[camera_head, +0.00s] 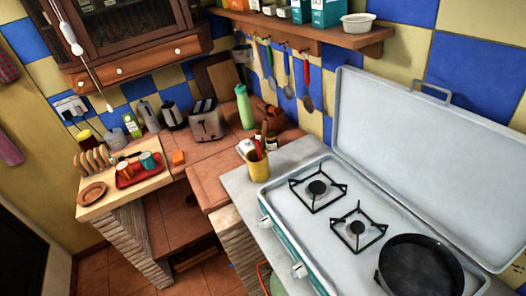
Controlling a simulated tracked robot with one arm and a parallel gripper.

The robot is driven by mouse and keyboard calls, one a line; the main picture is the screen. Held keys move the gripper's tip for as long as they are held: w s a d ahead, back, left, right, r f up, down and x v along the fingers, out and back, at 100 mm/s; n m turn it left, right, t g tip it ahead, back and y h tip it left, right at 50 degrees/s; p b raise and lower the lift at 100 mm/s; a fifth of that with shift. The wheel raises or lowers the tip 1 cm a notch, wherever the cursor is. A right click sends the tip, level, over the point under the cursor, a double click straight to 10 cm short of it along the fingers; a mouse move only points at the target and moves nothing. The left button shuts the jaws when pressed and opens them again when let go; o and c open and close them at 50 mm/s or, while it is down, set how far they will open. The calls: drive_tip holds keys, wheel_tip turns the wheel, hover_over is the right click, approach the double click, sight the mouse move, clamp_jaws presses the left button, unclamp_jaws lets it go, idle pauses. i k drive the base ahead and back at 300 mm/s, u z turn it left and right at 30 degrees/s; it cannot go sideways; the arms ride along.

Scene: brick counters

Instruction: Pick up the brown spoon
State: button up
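I cannot single out a brown spoon with certainty. Several utensils hang in a row under the wooden wall shelf. One is a pale tan utensil (257,60) at the left of the row. My gripper is not in view.
A camping stove (335,250) with its lid up and a black pan (420,266) fills the right. A toaster (207,122), a green bottle (244,106) and a red tray (138,174) stand on the left counters. The wall shelf (330,36) overhangs the back. Floor shows lower left.

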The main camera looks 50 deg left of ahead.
sight(265, 121)
drive_tip(key=u, duration=0.65)
drive_tip(key=k, duration=0.8)
drive_tip(key=u, duration=0.85)
drive_tip(key=k, duration=0.5)
drive_tip(key=u, duration=0.7)
drive_tip(key=i, duration=2.3)
drive_tip(key=z, duration=1.2)
drive_tip(key=i, duration=1.2)
drive_tip(key=z, duration=0.85)
